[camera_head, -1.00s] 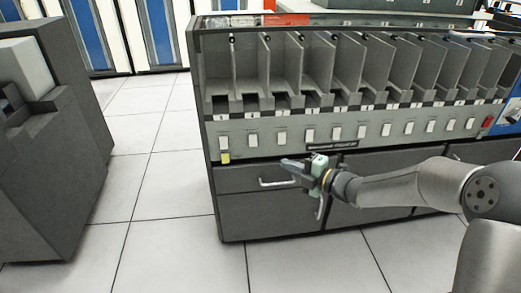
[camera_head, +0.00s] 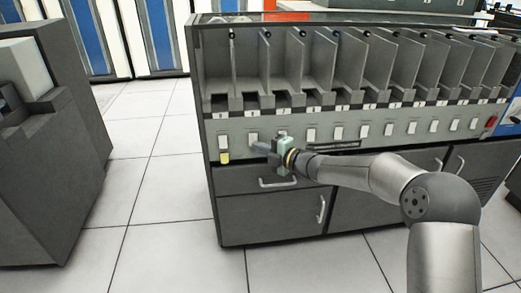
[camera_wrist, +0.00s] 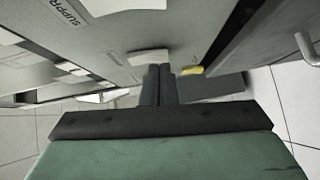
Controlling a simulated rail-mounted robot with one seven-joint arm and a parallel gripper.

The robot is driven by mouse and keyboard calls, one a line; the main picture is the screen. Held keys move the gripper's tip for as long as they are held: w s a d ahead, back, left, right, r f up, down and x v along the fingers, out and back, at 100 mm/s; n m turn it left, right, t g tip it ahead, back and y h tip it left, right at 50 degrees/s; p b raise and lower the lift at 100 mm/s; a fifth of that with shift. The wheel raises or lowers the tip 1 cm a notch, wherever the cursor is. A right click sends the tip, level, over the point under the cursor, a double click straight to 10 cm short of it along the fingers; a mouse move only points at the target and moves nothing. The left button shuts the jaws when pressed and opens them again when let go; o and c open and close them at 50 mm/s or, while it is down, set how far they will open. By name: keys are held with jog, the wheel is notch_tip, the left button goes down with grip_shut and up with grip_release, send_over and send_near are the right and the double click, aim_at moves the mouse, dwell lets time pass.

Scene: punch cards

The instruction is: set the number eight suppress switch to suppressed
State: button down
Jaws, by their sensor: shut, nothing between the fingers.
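A row of white switches runs along the grey front panel (camera_head: 236,132) of the sorter. The number labels above them are too small to read, so I cannot tell which is number eight. My gripper (camera_head: 258,148) is shut and empty, at the lower edge of the second switch from the left (camera_head: 252,137) in the head view. In the wrist view the shut fingertips (camera_wrist: 160,68) lie just below a white switch (camera_wrist: 148,56); I cannot tell whether they touch it. My gripper partly covers the third switch. A partly cut-off "SUPPR" label (camera_wrist: 68,14) shows in the wrist view.
A yellow piece (camera_head: 224,157) sits under the leftmost switch, and a red switch (camera_head: 491,121) ends the row at right. Card pockets (camera_head: 310,65) stand above. Drawers with handles (camera_head: 278,183) lie below. Another grey machine (camera_head: 50,160) stands left; the floor between is clear.

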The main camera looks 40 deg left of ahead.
jog(key=shift+w+a, duration=0.1)
jog(key=shift+w, duration=0.05)
dwell(0.3)
jog(key=s+d+f, duration=0.1)
jog(key=s+d, duration=0.2)
jog(key=d, duration=0.9)
jog(key=shift+d+f, duration=0.2)
jog(key=shift+d, duration=0.15)
jog(key=shift+s, duration=0.1)
